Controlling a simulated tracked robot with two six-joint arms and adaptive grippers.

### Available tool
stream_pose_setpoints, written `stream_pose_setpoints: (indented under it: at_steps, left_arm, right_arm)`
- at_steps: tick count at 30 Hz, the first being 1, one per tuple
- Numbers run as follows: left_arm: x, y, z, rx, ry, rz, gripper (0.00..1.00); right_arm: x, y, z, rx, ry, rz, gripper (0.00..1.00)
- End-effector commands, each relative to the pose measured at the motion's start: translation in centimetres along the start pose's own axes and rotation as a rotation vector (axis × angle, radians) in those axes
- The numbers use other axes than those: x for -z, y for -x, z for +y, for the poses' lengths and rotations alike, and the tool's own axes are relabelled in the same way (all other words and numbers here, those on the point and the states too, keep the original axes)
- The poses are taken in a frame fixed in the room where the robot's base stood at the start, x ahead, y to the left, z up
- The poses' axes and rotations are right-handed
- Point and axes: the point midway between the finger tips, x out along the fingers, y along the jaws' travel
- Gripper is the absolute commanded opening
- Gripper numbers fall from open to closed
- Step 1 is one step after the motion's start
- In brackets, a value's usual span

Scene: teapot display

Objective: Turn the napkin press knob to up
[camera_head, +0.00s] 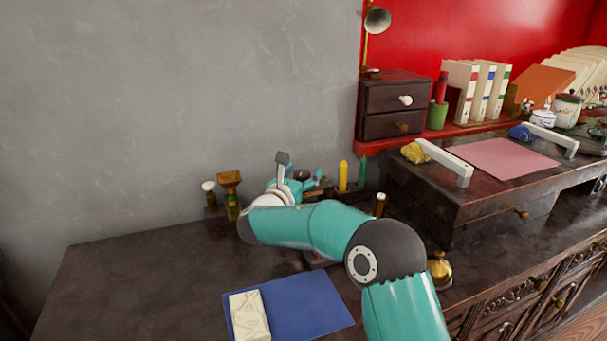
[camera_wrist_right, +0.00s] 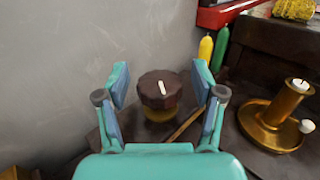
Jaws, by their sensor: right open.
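A dark brown faceted knob (camera_wrist_right: 160,88) with a white pointer mark on top sits on a brass-coloured base, in the middle of the right wrist view. The mark runs nearly up and down in that view, leaning slightly left at its top. My right gripper (camera_wrist_right: 160,92) is open, with one finger on each side of the knob and gaps between. In the head view the right gripper (camera_head: 301,182) is at the back of the table, and the knob (camera_head: 301,174) shows only as a small dark top. The body of the press cannot be made out. My left gripper is out of view.
A brass candlestick (camera_wrist_right: 284,108) stands right of the knob. Yellow (camera_head: 343,176) and green (camera_head: 362,172) candles stand behind; a brass funnel-topped item (camera_head: 229,183) stands left. A blue mat (camera_head: 305,308) bears a pale block (camera_head: 249,315). The table's left part is clear.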

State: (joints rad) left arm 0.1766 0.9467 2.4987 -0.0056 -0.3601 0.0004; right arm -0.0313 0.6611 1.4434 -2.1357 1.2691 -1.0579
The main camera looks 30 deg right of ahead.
Motion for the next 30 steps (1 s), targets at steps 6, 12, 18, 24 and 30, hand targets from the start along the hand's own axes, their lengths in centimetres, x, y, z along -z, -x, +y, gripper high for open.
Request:
stream_pose_setpoints:
  at_steps: [6, 12, 18, 24, 30]
  left_arm:
    - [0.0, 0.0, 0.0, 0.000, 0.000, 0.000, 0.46]
    - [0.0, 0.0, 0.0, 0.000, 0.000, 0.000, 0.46]
    - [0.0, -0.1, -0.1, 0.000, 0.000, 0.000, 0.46]
    - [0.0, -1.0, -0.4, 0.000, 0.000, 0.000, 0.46]
    - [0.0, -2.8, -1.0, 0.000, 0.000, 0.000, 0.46]
  right_arm:
    - [0.0, 0.1, 0.0, -0.001, 0.000, 0.000, 0.46]
    - [0.0, 0.1, 0.1, -0.001, 0.000, 0.000, 0.13]
    - [0.1, -0.1, -0.1, -0.005, -0.001, 0.000, 0.07]
    - [0.2, 0.0, -0.1, -0.057, -0.001, 0.000, 0.07]
    - [0.5, 0.0, -0.2, -0.171, -0.003, 0.000, 0.07]
